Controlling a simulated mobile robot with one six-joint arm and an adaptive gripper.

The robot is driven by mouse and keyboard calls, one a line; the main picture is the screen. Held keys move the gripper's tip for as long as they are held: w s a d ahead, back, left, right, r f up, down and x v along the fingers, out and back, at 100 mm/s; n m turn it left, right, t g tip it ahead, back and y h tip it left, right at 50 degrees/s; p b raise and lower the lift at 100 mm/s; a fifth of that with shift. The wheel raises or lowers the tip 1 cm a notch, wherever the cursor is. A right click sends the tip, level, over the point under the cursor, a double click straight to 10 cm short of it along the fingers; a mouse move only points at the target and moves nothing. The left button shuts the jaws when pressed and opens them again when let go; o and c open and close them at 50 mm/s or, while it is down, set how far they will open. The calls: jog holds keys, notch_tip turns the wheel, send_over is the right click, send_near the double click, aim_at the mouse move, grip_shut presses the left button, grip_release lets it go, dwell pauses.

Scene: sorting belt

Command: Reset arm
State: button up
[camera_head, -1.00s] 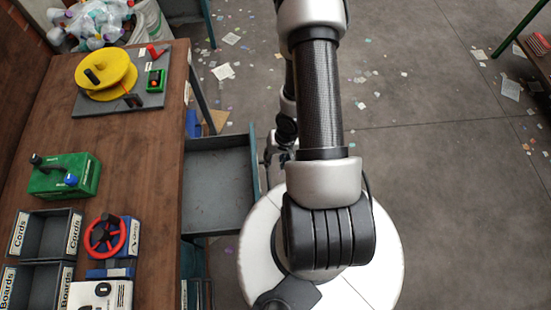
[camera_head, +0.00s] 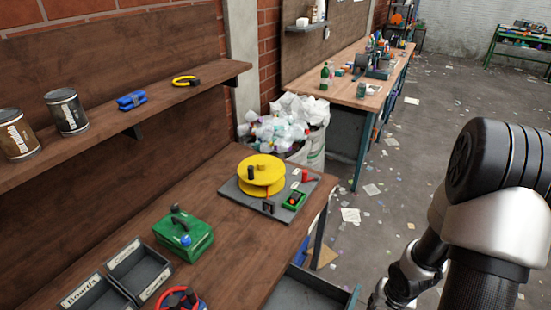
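My arm fills the lower right of the head view, with its dark, ribbed joint and grey links in front. The end of my arm, with my gripper (camera_head: 376,294), shows only in small part at the bottom edge, right of the open drawer (camera_head: 311,296). Its fingers cannot be made out, and nothing can be seen held in it. The wooden workbench (camera_head: 232,244) stands to the left of my arm.
A shelf (camera_head: 205,87) with cans is above. Bags of plastic (camera_head: 287,126) stand behind. Littered floor lies open behind my arm.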

jog(key=w+a+r+n+t+h, duration=0.1)
jog(key=a+r, duration=0.1)
jog(key=r, duration=0.8)
jog(key=a+r+n+h, duration=0.1)
jog(key=a+r, duration=0.1)
jog(key=r, duration=0.8)
jog(key=s+a+r+n+t+y, duration=0.2)
jog(key=s+a+r+n, duration=0.1)
jog(key=s+a+r, duration=0.8)
jog(key=a+r, duration=0.1)
jog(key=a, duration=0.1)
jog(key=shift+a+r+n+y, duration=0.2)
jog(key=shift+a+n+y, duration=0.1)
jog(key=shift+a, duration=0.05)
